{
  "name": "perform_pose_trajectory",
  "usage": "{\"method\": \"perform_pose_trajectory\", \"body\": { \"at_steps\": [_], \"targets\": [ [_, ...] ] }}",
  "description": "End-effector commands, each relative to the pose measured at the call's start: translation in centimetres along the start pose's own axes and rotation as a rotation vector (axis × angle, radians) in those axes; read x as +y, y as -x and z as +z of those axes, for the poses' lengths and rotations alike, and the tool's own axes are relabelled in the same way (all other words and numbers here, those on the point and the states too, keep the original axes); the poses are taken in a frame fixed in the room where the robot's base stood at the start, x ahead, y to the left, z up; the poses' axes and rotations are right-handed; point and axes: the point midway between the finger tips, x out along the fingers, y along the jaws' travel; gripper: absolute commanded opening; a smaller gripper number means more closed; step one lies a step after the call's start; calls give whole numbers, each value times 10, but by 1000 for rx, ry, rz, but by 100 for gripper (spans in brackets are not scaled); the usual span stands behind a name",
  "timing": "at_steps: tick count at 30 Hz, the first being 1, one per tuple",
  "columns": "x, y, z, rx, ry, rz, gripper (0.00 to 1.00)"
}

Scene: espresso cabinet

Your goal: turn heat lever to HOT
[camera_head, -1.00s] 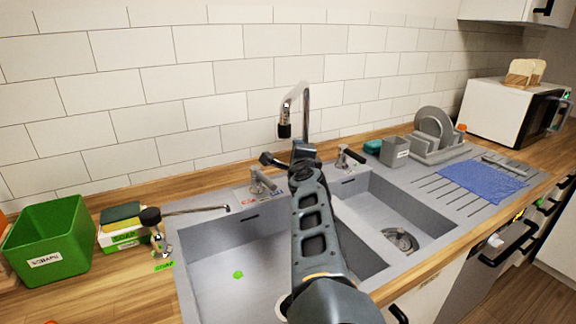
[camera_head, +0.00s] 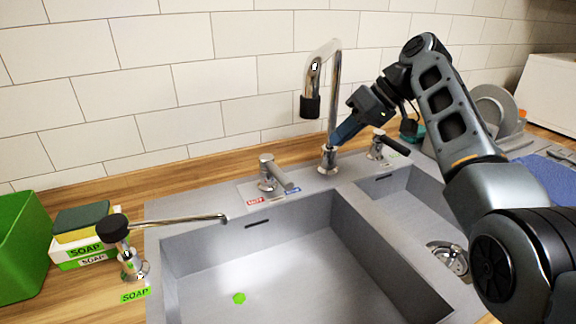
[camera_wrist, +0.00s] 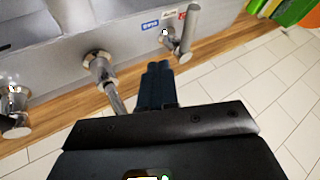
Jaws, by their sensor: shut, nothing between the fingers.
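The heat lever (camera_head: 268,175) is a chrome tap handle left of the spout, on the sink's back rim. Its handle slants right toward the blue label (camera_head: 292,190); the red label (camera_head: 255,202) is at its left. My gripper (camera_head: 340,135) is shut and empty, right of the lever near the spout's base, apart from the lever. In the wrist view the closed dark fingers (camera_wrist: 159,70) point toward the rim. There the lever (camera_wrist: 187,34) is just beyond and right of the fingertips, beside its red label (camera_wrist: 182,14) and blue label (camera_wrist: 150,25).
The chrome spout (camera_head: 335,95) rises beside my gripper. A black-handled tap (camera_head: 383,146) is to its right. The soap dispenser (camera_head: 127,250), sponges (camera_head: 80,222) and green bin (camera_head: 20,245) are at left. The left basin (camera_head: 290,265) is open. The tiled wall (camera_head: 215,95) is close behind.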

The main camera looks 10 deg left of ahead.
Motion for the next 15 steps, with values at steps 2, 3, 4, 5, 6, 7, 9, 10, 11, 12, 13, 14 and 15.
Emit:
{"method": "perform_pose_trajectory", "body": {
  "at_steps": [2,3,4,5,6,7,9,10,11,12,13,14,15],
  "targets": [
    [2,2,7,-26,17,0,0],
    [1,2,8,-32,20,0,0],
    [1,0,8,-35,21,-1,0],
    [1,-2,9,-36,21,-2,0],
    [1,-7,9,-37,21,-3,0],
    [0,-11,9,-37,20,-3,0],
    [0,-22,9,-37,20,-3,0],
    [0,-27,9,-37,20,-3,0],
    [0,-32,9,-37,19,-3,0],
    [0,-40,9,-36,19,-3,0],
    [0,-45,10,-36,19,-3,0],
    [0,-51,10,-36,19,-3,0],
    [0,-58,10,-36,18,-4,0]
  ]
}}
